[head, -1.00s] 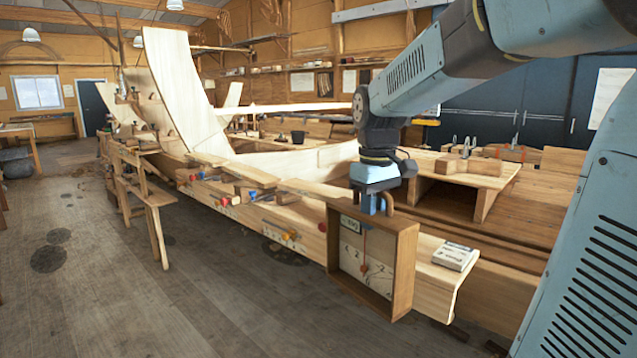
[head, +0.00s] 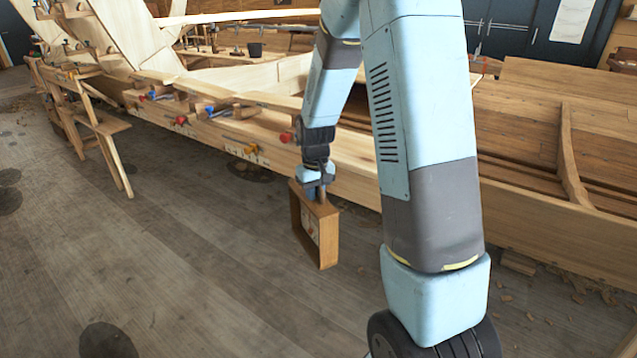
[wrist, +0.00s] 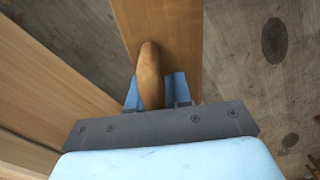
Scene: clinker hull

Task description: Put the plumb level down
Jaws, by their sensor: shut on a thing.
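The plumb level (head: 328,238) is an open wooden box frame with a pale dial face inside. It hangs upright from my gripper (head: 318,195), beside the hull's outer planking and above the floor. In the wrist view, my gripper's blue fingers (wrist: 160,92) are shut around the level's rounded wooden handle (wrist: 149,75). The level's top board (wrist: 178,25) runs away below it. Most of the dial is hidden by the frame's side. I cannot tell how far the level's bottom is from the floor.
The clinker hull (head: 540,222) runs along the right and back, with clamps (head: 250,149) on its near edge. A wooden trestle (head: 105,140) stands at left. The plank floor (head: 180,250) in front is clear. Wood shavings lie near the hull at right.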

